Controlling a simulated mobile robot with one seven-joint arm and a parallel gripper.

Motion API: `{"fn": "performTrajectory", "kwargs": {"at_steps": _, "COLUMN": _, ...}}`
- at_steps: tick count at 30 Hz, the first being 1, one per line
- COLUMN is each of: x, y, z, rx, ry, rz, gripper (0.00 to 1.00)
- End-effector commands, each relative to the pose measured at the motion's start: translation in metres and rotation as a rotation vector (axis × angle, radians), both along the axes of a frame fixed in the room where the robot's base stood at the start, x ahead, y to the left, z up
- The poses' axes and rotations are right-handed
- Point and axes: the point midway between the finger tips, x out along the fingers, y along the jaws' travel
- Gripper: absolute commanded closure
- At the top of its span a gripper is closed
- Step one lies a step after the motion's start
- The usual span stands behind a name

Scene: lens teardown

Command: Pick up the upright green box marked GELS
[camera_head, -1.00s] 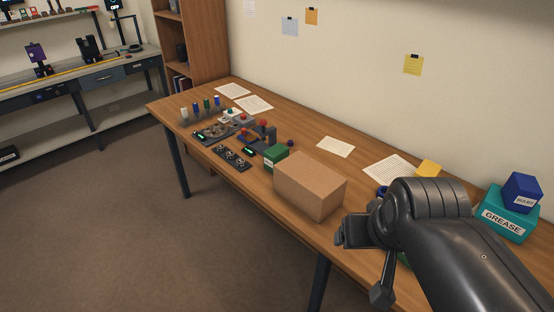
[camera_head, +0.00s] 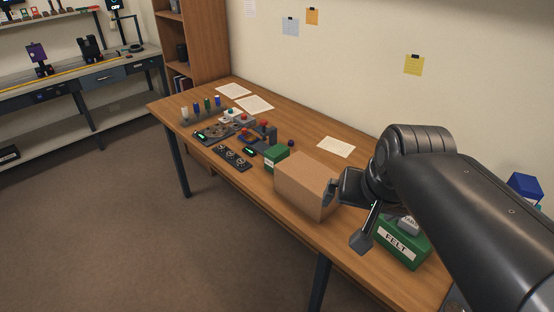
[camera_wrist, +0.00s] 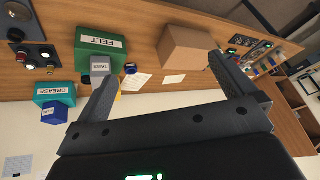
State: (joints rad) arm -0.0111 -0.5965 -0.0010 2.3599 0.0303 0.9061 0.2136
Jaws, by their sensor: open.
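A small green box (camera_head: 276,157) stands against the far-left end of a plain brown box (camera_head: 302,184) in the head view; I can read no GELS mark on it. A larger green box (camera_head: 402,243) at the right is marked FELT; it also shows in the wrist view (camera_wrist: 100,48). No readable GELS label shows in either view. My gripper (camera_head: 346,218) is open and empty, with its fingers over the table by the brown box's right end. In the wrist view my gripper (camera_wrist: 160,74) has nothing between its fingers.
A grey TABS box (camera_wrist: 100,68) is by the FELT box. A teal GREASE box (camera_wrist: 56,92) and a blue box (camera_wrist: 55,112) are near the wall. Several small devices and bottles (camera_head: 206,104) crowd the table's far end. Paper sheets (camera_head: 336,147) lie along the wall side.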

Motion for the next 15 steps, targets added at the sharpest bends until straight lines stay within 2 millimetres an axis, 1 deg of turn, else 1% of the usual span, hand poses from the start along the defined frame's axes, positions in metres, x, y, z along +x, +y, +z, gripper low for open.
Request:
{"fn": "performTrajectory", "kwargs": {"at_steps": 1, "x": 0.018, "y": 0.003, "z": 0.006, "rx": 0.033, "ry": 0.012, "rz": -0.049, "gripper": 0.0}}
{"fn": "performTrajectory", "kwargs": {"at_steps": 7, "x": 0.085, "y": 0.014, "z": 0.025, "rx": 0.181, "ry": 0.052, "rz": -0.274, "gripper": 0.0}}
{"fn": "performTrajectory", "kwargs": {"at_steps": 11, "x": 0.13, "y": 0.022, "z": 0.029, "rx": 0.27, "ry": 0.08, "rz": -0.422, "gripper": 0.0}}
{"fn": "performTrajectory", "kwargs": {"at_steps": 15, "x": 0.18, "y": 0.031, "z": 0.028, "rx": 0.364, "ry": 0.115, "rz": -0.581, "gripper": 0.0}}
